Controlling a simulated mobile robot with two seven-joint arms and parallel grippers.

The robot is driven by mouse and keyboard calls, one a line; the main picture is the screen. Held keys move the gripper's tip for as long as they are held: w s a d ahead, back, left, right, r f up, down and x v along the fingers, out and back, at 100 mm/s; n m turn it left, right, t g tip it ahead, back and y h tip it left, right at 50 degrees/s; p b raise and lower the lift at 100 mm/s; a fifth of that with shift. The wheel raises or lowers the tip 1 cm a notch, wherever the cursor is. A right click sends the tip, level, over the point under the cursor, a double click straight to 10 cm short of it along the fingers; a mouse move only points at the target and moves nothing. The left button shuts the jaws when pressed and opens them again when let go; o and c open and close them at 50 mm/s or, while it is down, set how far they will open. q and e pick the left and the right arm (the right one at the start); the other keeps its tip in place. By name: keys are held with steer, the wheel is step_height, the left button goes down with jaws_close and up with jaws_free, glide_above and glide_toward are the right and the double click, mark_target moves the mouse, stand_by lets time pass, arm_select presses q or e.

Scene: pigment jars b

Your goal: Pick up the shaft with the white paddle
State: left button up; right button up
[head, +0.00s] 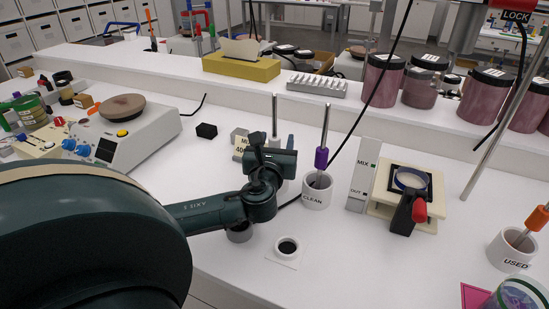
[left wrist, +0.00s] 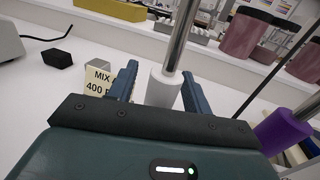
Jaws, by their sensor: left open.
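The shaft with the white part (head: 275,115) stands upright beyond my left gripper in the head view, its lower end hidden by the gripper. In the left wrist view its white sleeve (left wrist: 164,88) and metal rod (left wrist: 182,35) show between the two fingers. I cannot tell whether either finger touches it. My left gripper (head: 274,145) is open, also in the left wrist view (left wrist: 160,88). Just to its right, a shaft with a purple sleeve (head: 321,158) stands in the white CLEAN cup (head: 316,192). My right gripper is not in view.
A MIX card (head: 241,146) and a small black block (head: 206,131) are left of the gripper. The USED cup (head: 510,252) holds an orange-sleeved shaft. A ledge with jars (head: 383,83) runs behind.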

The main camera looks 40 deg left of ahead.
arm_select(q)
steer(key=shift+c, duration=0.2)
jaws_close()
stand_by(0.3)
